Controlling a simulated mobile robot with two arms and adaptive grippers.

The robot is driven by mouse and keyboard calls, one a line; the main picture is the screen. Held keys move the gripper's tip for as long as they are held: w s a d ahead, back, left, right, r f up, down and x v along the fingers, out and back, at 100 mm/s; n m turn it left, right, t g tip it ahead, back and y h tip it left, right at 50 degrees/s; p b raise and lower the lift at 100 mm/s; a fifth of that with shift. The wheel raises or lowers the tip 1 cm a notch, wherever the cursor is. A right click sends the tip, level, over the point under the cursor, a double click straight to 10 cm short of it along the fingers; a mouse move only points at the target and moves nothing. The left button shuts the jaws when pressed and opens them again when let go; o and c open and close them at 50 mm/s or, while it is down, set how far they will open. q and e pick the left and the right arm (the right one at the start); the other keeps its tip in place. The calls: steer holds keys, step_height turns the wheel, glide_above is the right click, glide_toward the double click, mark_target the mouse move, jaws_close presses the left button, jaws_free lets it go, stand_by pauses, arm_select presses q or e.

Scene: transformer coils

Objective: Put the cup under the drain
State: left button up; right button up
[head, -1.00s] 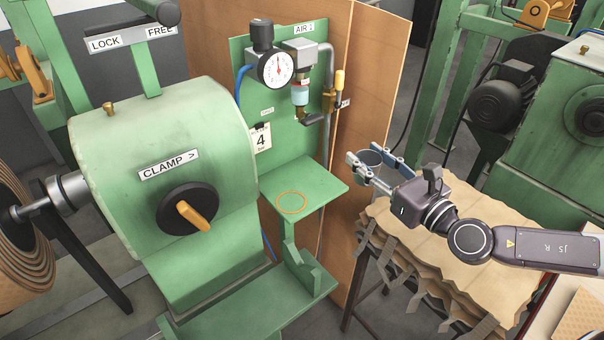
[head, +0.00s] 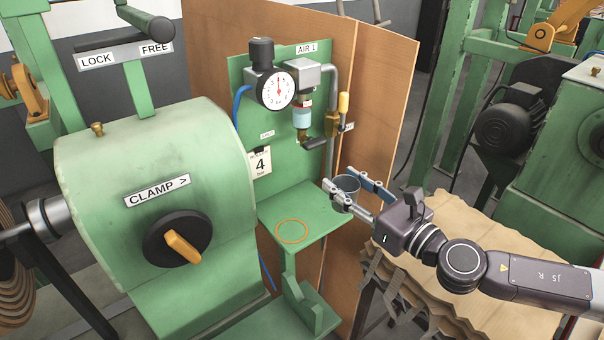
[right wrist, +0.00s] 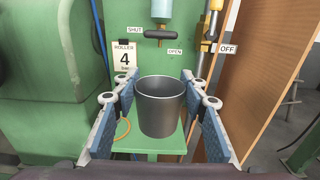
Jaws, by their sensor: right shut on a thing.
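The grey metal cup (head: 346,185) is upright between the fingers of my right gripper (head: 352,190), which is shut on it. The cup also shows in the right wrist view (right wrist: 160,107), with a finger pad at each side. It is in the air at the right edge of the green shelf (head: 325,222). An orange ring (head: 292,231) marks the shelf, left of the cup. Above the shelf is the drain (head: 316,143), a dark outlet below the clear bowl (head: 302,118) of the air unit. My left gripper is not in view.
A brown board (head: 378,110) stands behind. The green clamp machine (head: 150,190) is at the left. Stacked tan sheets (head: 480,240) lie under my right arm. The shelf top is clear.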

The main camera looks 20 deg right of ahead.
steer(key=p+x, duration=0.5)
steer(key=x, duration=0.9)
steer(key=shift+w+a+r, duration=0.1)
steer(key=shift+w+a, duration=0.1)
steer(key=shift+w, duration=0.05)
step_height(320, 180, down, 2)
steer(key=shift+s+f+b, duration=0.1)
steer(key=shift+f+b, duration=0.05)
steer(key=shift+b, duration=0.25)
step_height(320, 180, down, 5)
steer(key=shift+s+d+r+b, duration=0.1)
steer(key=shift+r+b, duration=0.05)
steer(key=shift+b, duration=0.7)
steer(key=shift+w+f, duration=0.2)
steer(key=shift+w, duration=0.05)
steer(key=shift+f, duration=0.2)
steer(key=o, duration=1.1)
steer(key=shift+o, duration=0.2)
steer(key=shift+r, duration=0.1)
